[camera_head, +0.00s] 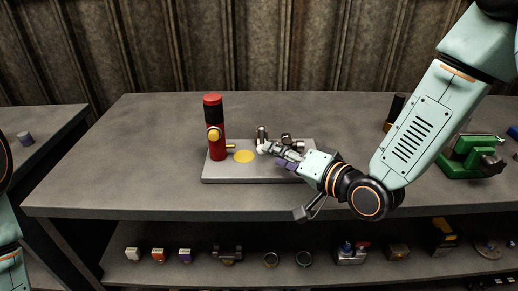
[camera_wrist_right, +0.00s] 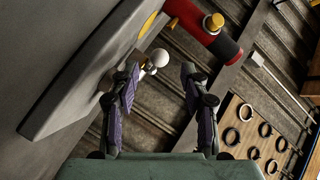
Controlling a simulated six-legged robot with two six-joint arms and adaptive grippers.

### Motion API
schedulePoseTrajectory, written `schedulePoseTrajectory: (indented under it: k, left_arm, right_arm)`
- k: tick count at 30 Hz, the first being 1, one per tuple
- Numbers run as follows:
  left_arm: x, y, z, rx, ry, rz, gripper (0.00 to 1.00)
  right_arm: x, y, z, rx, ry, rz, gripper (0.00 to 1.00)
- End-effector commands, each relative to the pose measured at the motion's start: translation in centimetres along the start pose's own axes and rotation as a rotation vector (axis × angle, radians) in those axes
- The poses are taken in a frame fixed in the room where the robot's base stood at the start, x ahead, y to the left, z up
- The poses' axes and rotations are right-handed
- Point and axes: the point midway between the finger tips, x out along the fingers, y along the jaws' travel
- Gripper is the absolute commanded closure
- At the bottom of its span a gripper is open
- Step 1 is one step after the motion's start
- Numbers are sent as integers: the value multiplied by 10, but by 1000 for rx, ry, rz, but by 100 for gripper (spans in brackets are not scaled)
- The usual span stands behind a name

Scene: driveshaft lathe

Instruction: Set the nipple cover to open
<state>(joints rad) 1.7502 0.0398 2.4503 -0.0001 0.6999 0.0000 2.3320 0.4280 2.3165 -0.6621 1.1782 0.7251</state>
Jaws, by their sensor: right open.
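I cannot tell for sure which fitting is the nipple cover. My right gripper (camera_head: 272,150) reaches in from the right over the plate, close to the fittings and partly hiding them. In the right wrist view, my right gripper (camera_wrist_right: 160,72) is open, with a white ball-like part (camera_wrist_right: 160,57) showing between its fingertips; contact is unclear. My left gripper is out of view.
A green vise-like tool (camera_head: 475,155) stands at the table's right. A shelf (camera_head: 200,275) below holds several small parts and rings. The table (camera_head: 120,150) left of the plate is clear. A corrugated wall (camera_head: 200,45) stands behind.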

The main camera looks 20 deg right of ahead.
Motion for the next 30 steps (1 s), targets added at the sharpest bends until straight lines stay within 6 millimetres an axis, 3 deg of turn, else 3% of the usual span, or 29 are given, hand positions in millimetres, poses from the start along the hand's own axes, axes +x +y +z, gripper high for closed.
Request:
schedulePoseTrajectory:
  k: [15,26,30]
  left_arm:
    - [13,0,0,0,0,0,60]
    - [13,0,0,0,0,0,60]
    - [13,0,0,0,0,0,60]
  right_arm:
    - [59,-1,2,-3,-3,-1,54]
    - [66,-2,1,0,-1,-2,54]
    - [66,-2,1,0,-1,-2,64]
